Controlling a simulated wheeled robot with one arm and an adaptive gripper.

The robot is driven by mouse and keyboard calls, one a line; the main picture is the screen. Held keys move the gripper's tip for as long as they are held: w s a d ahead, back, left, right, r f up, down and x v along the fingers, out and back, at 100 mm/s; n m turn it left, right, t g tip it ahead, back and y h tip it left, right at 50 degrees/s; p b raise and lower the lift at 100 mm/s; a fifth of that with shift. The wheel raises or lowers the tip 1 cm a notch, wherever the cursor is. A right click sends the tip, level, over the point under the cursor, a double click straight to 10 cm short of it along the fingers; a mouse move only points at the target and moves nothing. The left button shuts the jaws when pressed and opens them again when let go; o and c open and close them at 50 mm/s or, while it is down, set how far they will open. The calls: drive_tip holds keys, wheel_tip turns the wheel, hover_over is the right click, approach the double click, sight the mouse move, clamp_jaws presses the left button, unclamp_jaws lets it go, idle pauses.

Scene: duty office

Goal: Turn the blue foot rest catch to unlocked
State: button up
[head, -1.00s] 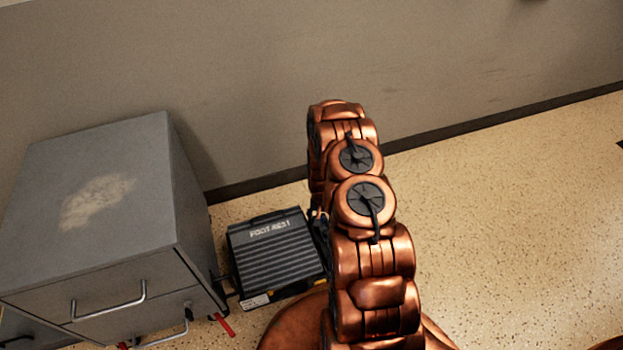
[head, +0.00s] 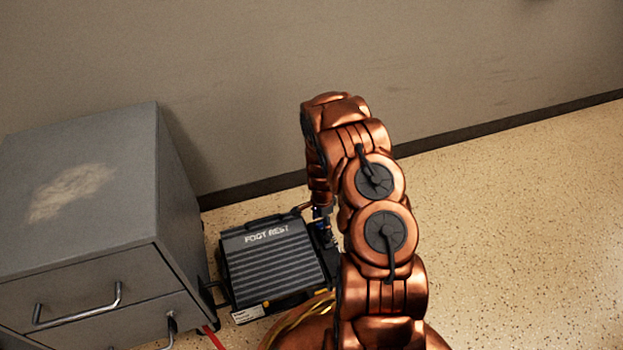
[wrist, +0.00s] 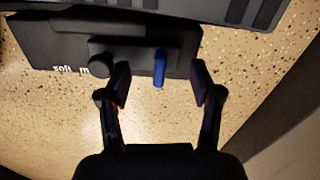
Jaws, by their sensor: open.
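The foot rest (head: 275,262) is a dark ribbed block on the floor beside the grey cabinet. In the wrist view its dark side panel (wrist: 60,42) carries a round dark knob (wrist: 103,60) with white lettering to its left, partly hidden. The blue catch (wrist: 159,68) is a short lever on that panel, pointing toward me. My gripper (wrist: 160,80) is open, with one finger on each side of the blue catch and visible gaps between. The left finger is close to the dark knob. In the head view my arm hides most of this side.
The grey drawer cabinet (head: 85,200) stands close to the left of the foot rest. A red bar (head: 214,339) shows low by the cabinet. The wall (head: 240,90) rises behind. The speckled floor (head: 520,220) to the right is clear.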

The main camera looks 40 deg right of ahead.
drive_tip(key=shift+f+m+b, duration=0.15)
drive_tip(key=shift+m+b, duration=0.45)
wheel_tip(320, 180, up, 8)
drive_tip(key=p, duration=0.3)
drive_tip(key=shift+r+p, duration=0.25)
drive_tip(key=shift+p, duration=0.1)
drive_tip(key=s+a+r+n+p, duration=0.1)
drive_tip(key=r+p, duration=0.3)
drive_tip(key=r, duration=0.6)
drive_tip(key=s+a+r+n+p, duration=0.1)
drive_tip(key=a+r+n+p, duration=0.2)
drive_tip(key=r, duration=0.8)
drive_tip(key=shift+a+r+p, duration=0.25)
drive_tip(key=shift+a+p, duration=0.55)
drive_tip(key=shift+p, duration=0.3)
drive_tip(key=shift+s, duration=0.1)
